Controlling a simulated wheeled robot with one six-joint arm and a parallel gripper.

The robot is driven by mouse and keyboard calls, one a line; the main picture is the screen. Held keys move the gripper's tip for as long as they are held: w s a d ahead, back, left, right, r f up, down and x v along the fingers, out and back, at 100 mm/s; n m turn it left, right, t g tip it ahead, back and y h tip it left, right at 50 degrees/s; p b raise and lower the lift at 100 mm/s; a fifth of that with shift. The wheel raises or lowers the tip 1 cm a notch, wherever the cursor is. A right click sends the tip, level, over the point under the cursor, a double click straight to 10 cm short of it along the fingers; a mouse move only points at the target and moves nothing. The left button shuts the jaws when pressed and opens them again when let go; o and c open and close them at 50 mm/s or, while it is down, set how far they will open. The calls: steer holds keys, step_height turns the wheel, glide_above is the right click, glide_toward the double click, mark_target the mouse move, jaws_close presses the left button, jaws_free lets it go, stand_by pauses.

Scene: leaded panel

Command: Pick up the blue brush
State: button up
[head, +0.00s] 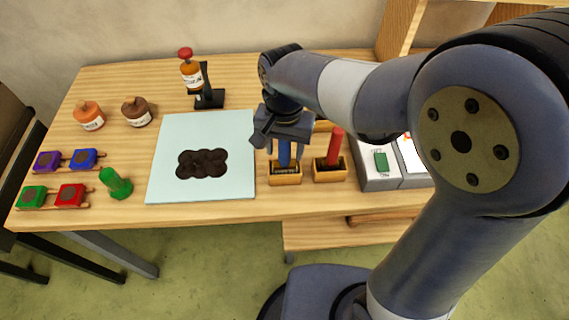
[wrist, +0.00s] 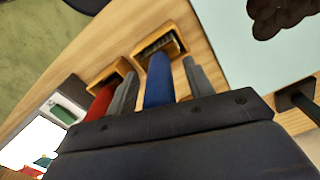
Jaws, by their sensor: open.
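The blue brush (head: 284,153) stands upright, handle up, in a small wooden holder (head: 285,180) near the front edge of the table. My gripper (head: 281,138) is right over it, pointing down. In the wrist view the blue handle (wrist: 158,82) lies between the two open fingers of my gripper (wrist: 160,68), with a gap on each side. The handle's top end is hidden behind the gripper body in both views. The bristles sit down in the holder, which also shows in the wrist view (wrist: 182,36).
A red brush (head: 335,146) stands in a like holder close on the right. A pale blue sheet (head: 230,130) with a dark lobed shape (head: 202,163) lies on the left. Boxes (head: 377,178) are farther right. Colored blocks, jars and a green peg (head: 116,183) are far left.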

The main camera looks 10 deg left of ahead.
steer(key=shift+f, duration=0.4)
steer(key=shift+c, duration=0.2)
steer(key=c, duration=1)
